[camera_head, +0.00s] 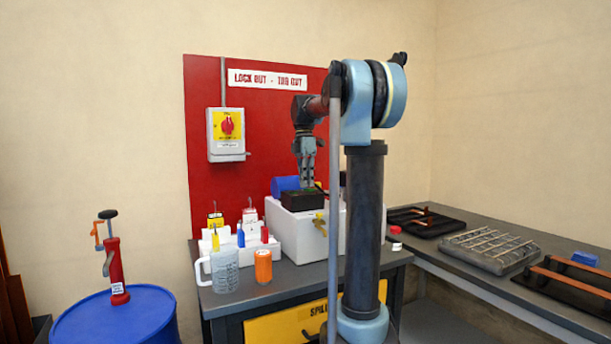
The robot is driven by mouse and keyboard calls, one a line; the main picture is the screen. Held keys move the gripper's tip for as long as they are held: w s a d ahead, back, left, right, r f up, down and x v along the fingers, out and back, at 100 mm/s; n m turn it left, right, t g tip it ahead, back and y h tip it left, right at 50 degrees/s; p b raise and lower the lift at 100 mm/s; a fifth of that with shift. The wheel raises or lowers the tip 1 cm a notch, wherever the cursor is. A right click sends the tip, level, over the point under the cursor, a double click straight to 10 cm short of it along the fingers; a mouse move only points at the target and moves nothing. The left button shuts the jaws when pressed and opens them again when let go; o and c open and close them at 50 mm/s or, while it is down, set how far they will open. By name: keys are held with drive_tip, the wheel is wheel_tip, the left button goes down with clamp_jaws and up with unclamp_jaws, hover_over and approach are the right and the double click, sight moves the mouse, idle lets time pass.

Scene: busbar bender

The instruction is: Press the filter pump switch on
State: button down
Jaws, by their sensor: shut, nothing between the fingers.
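My gripper (308,186) points straight down and its fingers are together, with nothing held. Its fingertips are at or just above the top of a small black box (298,202). I cannot tell whether they touch it. A small green spot shows by the fingertips, perhaps part of the switch, but the switch itself is too small and partly hidden to read its position. The black box sits on a white block-shaped unit (295,236) with a blue cylinder (286,184) behind it, which looks like the pump.
A red lockout board (270,130) with a grey-white isolator box (226,134) stands behind. A clear jug (224,270) and an orange container (263,267) are at the bench's front left. A blue drum (120,318) with a red hand pump (116,272) stands left.

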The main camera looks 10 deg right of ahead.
drive_tip(key=shift+s+f, duration=0.1)
drive_tip(key=shift+f, duration=0.15)
drive_tip(key=shift+s+d+f, duration=0.1)
drive_tip(key=shift+s+f+t+y, duration=0.15)
drive_tip(key=shift+s+f+t, duration=0.05)
drive_tip(key=shift+t, duration=0.35)
drive_tip(key=shift+s+f+t+y, duration=0.15)
drive_tip(key=shift+t, duration=0.4)
drive_tip(key=shift+s+d+f, duration=0.1)
drive_tip(key=shift+s, duration=0.15)
